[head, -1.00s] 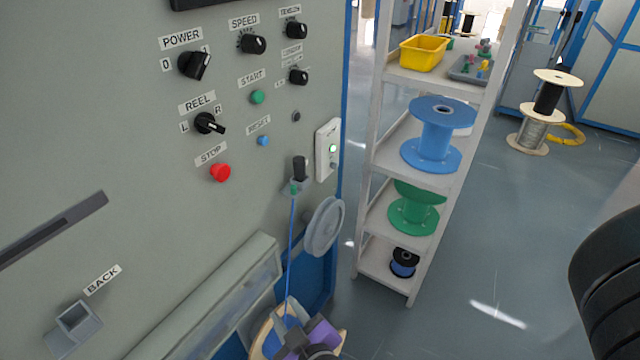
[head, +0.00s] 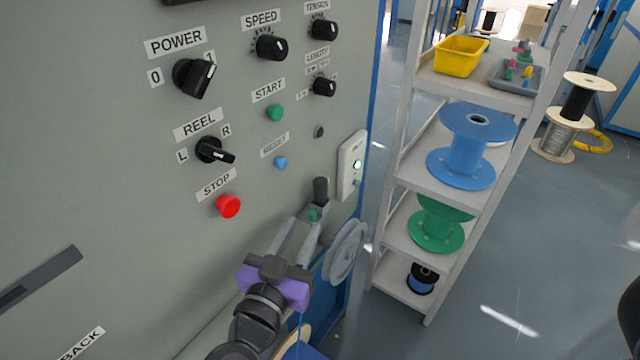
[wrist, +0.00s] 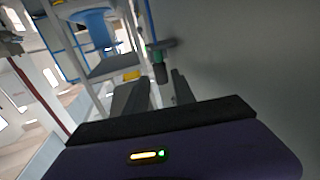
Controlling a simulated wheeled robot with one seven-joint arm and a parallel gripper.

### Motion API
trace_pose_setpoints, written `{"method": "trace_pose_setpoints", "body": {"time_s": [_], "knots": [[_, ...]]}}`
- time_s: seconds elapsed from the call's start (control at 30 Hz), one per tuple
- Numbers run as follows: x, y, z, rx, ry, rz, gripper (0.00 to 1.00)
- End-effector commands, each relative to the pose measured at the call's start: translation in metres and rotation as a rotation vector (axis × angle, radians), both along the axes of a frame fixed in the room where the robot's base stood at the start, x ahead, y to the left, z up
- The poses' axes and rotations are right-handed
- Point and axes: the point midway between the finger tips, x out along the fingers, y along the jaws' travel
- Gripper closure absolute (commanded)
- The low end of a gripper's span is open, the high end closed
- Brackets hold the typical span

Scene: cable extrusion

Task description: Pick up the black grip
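The black grip (head: 320,188) is a short dark cylinder standing upright at the panel's right side, with a green part (head: 313,215) just below it. My gripper (head: 308,216), with its purple body, reaches up from below, its fingertips close to the grip's lower end. In the wrist view the grip (wrist: 160,72) appears inverted, just beyond and between the two grey fingers (wrist: 156,88). The fingers are apart, and I see nothing held between them. The grip's holder is partly hidden by my fingers.
The grey control panel (head: 120,130) with knobs and buttons is close on the left. A white box with a green light (head: 350,165) and a grey pulley wheel (head: 345,252) are beside the grip. A shelf with spools (head: 465,150) stands to the right.

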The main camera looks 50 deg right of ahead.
Motion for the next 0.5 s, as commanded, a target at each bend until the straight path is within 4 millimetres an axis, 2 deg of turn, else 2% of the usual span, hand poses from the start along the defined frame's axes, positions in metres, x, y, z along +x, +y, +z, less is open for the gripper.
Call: {"method": "trace_pose_setpoints", "body": {"time_s": [0.17, 0.5], "knots": [[0.002, -0.009, 0.006, 0.0, -0.021, -0.022, 0.69], [0.012, -0.047, 0.013, -0.001, -0.017, -0.022, 0.69]]}}
